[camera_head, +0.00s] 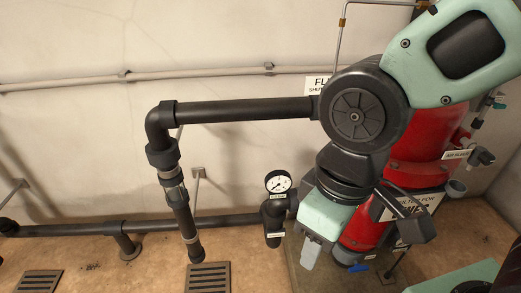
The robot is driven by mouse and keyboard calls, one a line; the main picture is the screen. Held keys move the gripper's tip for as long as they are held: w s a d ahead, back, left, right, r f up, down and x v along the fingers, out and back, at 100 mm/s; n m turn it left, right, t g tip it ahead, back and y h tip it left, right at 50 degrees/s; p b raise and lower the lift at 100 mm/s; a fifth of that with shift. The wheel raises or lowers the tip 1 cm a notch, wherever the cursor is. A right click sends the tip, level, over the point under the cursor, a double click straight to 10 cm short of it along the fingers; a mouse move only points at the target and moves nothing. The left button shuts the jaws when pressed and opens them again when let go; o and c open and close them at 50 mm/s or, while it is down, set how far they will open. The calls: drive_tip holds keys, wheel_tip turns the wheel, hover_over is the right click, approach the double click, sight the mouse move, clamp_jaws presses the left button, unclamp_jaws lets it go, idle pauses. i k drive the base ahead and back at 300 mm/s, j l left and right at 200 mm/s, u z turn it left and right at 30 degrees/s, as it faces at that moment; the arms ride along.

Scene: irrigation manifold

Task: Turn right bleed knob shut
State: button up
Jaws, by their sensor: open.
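A red filter tank (420,150) stands at the right, partly hidden behind my arm. Small grey fittings stick out on its right side: one (483,156) beside a small pale label (456,154), another (456,188) lower down. I cannot tell which of them, if any, is the right bleed knob; the label is too small to read. My gripper (311,252) points down in front of the tank's left lower side, just right of the pressure gauge. It looks open and empty, with only part of its fingers showing. It is well left of the grey fittings.
A round pressure gauge (278,182) sits on a black fitting close to my gripper. A black pipe (240,110) runs left from behind my arm and turns down. Another pipe (90,229) runs low along the wall. Floor grates (208,277) lie at the front. Open floor is at left.

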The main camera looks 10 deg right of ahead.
sight(486, 158)
drive_tip(key=z, duration=0.4)
drive_tip(key=i+j, duration=0.3)
drive_tip(key=j, duration=0.25)
drive_tip(key=i+j, duration=0.15)
drive_tip(key=j+z, duration=0.2)
drive_tip(key=z, duration=1.4)
